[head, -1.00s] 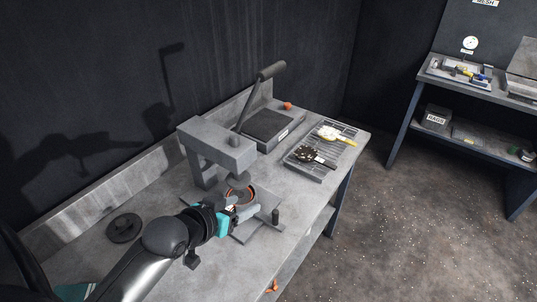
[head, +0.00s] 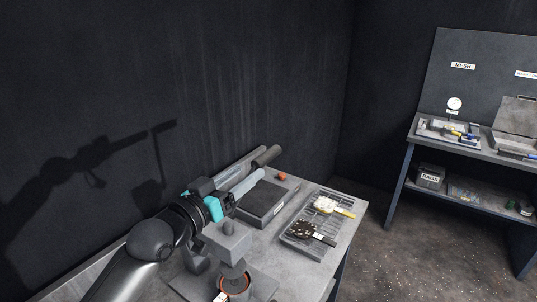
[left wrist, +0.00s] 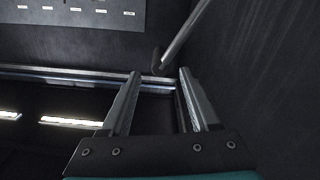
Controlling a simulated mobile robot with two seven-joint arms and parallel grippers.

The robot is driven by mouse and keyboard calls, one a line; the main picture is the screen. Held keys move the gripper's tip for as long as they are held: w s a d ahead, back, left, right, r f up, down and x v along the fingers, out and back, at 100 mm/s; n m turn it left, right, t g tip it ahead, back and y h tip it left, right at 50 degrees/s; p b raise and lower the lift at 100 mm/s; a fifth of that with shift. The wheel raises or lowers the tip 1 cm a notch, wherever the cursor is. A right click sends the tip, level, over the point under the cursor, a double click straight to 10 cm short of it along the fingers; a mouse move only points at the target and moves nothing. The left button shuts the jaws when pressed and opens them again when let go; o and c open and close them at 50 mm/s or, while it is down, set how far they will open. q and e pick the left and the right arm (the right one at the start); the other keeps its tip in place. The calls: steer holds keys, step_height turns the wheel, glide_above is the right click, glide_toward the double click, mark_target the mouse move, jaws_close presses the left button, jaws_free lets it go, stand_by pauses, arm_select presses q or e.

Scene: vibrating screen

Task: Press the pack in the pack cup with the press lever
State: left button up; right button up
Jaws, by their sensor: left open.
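The press (head: 228,240) stands on the near bench, partly behind my left arm. Its press lever (head: 267,156) has a dark grip and is raised, tilted up to the right; its lower rod is hidden behind my gripper. The pack cup (head: 234,283), with an orange-brown rim, sits under the press head at the bottom edge; I cannot make out the pack in it. My left gripper (head: 256,178) is open, just below and beside the lever grip. In the left wrist view its fingers (left wrist: 160,73) are apart with nothing between them, and a grey rod (left wrist: 185,38) shows beyond them. My right gripper is out of view.
A dark square block (head: 262,205) and a grey rack (head: 306,244) holding two brushes lie to the right of the press. A small orange item (head: 282,176) lies at the back. A dark wall rises behind. Another bench (head: 470,155) stands at far right.

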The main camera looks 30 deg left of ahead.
mark_target(269, 157)
arm_select(q)
steer(key=w, duration=0.3)
steer(key=w+d, duration=0.1)
steer(key=w, duration=0.2)
steer(key=w+p, duration=0.1)
steer(key=w, duration=0.2)
steer(key=shift+w+d, duration=0.15)
steer(key=shift+w, duration=0.1)
steer(key=shift+c, duration=0.4)
jaws_close()
stand_by(0.8)
